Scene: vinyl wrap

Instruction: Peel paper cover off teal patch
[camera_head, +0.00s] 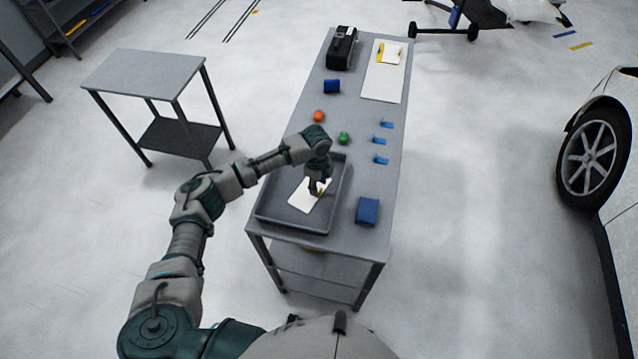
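My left arm reaches in from the left, and its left gripper (316,192) points down over a dark grey tray (275,219) on the near part of the long table. A white sheet (304,199) lies tilted in the tray under the gripper, with a small yellow bit beside the fingers. The fingers are at or just above the sheet's right part; contact is too small to tell, as is whether they are open or shut. No teal surface shows on the sheet. A second white piece with a yellow edge (390,54) lies on a white board (383,84) at the table's far end. My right gripper is out of view.
The grey table (333,122) also holds a blue box (367,211), several small blue clips, a green roll (344,138), an orange roll (319,116), a blue roll (332,86) and a black case (341,48). A smaller table (146,75) stands left; a white car stands right.

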